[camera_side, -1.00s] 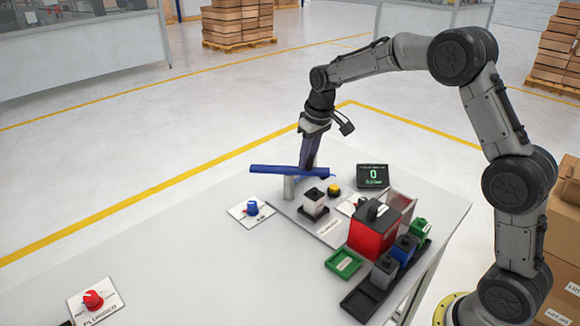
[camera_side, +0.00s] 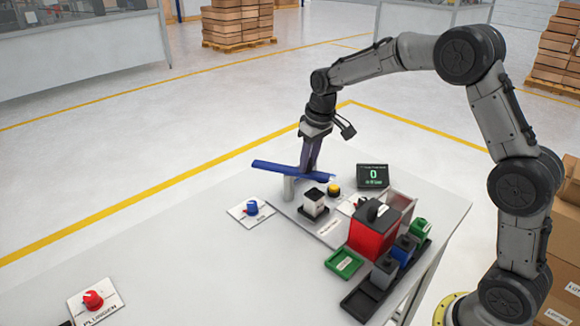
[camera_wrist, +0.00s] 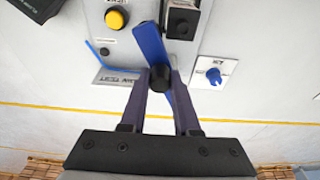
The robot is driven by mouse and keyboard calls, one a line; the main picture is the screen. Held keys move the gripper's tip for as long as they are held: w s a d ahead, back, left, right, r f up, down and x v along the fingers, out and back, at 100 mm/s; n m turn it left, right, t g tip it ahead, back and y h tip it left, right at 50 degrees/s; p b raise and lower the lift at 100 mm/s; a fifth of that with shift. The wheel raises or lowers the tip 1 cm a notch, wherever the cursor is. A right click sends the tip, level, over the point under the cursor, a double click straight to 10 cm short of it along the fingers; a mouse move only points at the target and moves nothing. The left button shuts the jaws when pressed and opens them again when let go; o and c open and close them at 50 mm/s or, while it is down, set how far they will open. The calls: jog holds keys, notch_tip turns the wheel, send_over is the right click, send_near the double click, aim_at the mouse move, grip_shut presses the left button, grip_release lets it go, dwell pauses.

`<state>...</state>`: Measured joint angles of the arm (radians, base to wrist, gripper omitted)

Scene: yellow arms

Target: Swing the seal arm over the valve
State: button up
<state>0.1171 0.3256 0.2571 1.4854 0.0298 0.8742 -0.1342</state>
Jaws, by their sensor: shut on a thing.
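The seal arm (camera_side: 272,167) is a long blue bar on a short pale post (camera_side: 289,188), and it lies across the picture in the side view. In the wrist view the blue bar (camera_wrist: 149,42) runs up and down the picture. My gripper (camera_wrist: 160,76) is shut on a black knob (camera_wrist: 160,80) on the bar, one finger on each side. In the side view my gripper (camera_side: 305,170) points down at the bar.
A yellow button (camera_side: 334,192), a display reading 0 (camera_side: 373,176) and a red box (camera_side: 367,231) stand to the right. A blue dial (camera_side: 252,207) is left of the post. The left table is mostly clear.

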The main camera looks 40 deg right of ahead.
jog(key=shift+s+a+f, duration=0.2)
jog(key=shift+s+a, duration=0.15)
jog(key=shift+a, duration=0.25)
jog(key=shift+w+a+r, duration=0.1)
jog(key=shift+a, duration=0.45)
jog(key=shift+a+r, duration=0.2)
jog(key=shift+a, duration=0.05)
jog(key=shift+o, duration=0.3)
jog(key=o, duration=0.6)
